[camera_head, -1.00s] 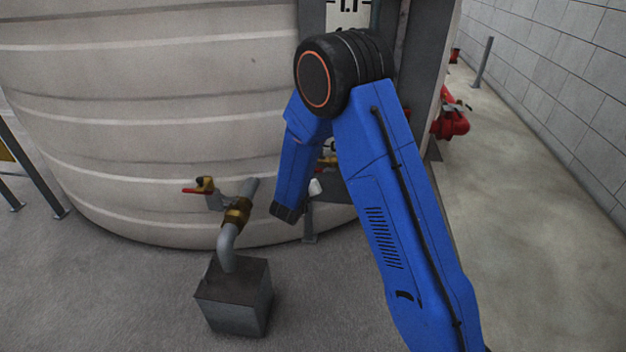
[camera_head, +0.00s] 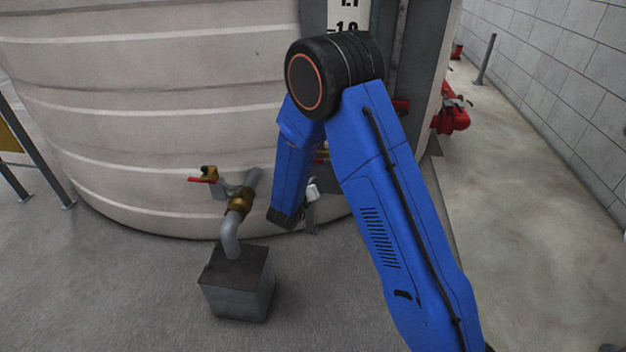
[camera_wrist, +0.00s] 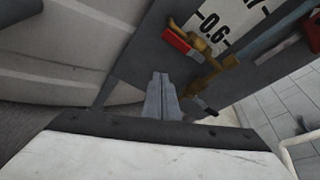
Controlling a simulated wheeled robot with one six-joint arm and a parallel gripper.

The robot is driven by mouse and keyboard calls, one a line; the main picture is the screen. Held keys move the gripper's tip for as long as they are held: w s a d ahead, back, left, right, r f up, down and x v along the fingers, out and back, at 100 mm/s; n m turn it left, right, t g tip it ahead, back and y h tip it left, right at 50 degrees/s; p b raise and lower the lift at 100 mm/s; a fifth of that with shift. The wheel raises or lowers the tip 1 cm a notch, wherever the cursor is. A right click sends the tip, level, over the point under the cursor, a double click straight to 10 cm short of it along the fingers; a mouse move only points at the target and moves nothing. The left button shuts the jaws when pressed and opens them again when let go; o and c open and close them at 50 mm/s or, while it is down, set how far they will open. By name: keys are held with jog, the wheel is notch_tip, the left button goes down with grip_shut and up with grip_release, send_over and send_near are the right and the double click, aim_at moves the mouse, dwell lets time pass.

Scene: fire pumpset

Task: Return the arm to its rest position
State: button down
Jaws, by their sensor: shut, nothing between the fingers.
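My blue arm (camera_head: 385,195) stands in front of the tank in the head view, bent at a black joint with an orange ring, its forearm hanging down to the left. My gripper (camera_wrist: 160,76) shows in the wrist view with its two grey fingers together and nothing between them. In the head view the gripper is mostly hidden behind the forearm. Beyond the fingers in the wrist view is a brass valve with a red handle (camera_wrist: 177,41), in front of a white level scale (camera_wrist: 212,28). The fingers look apart from it.
A large pale ribbed tank (camera_head: 150,110) fills the left and middle. A brass valve (camera_head: 238,201) on a grey pipe leads to a dark box (camera_head: 238,285) on the floor. Red pipework (camera_head: 452,116) stands behind right.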

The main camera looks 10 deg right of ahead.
jog(key=s+d+r+n+g+y, duration=0.1)
jog(key=s+r+n+y, duration=0.4)
jog(key=s+r+n, duration=0.45)
jog(key=s+r+n+g+y, duration=0.2)
jog(key=s+r+n+y, duration=0.3)
jog(key=r+n, duration=0.6)
jog(key=s+d+r+n+g+h, duration=0.1)
jog(key=s+d+n, duration=0.3)
jog(key=s, duration=0.7)
jog(key=s+d+r+n+g+h, duration=0.1)
jog(key=s+d+n, duration=0.4)
jog(key=s, duration=0.6)
jog(key=s+d+r+n+g+h, duration=0.1)
jog(key=s+d+n, duration=0.4)
jog(key=s, duration=0.6)
jog(key=shift+r+n+g, duration=0.45)
jog(key=shift+r+g, duration=0.1)
jog(key=shift+g, duration=0.45)
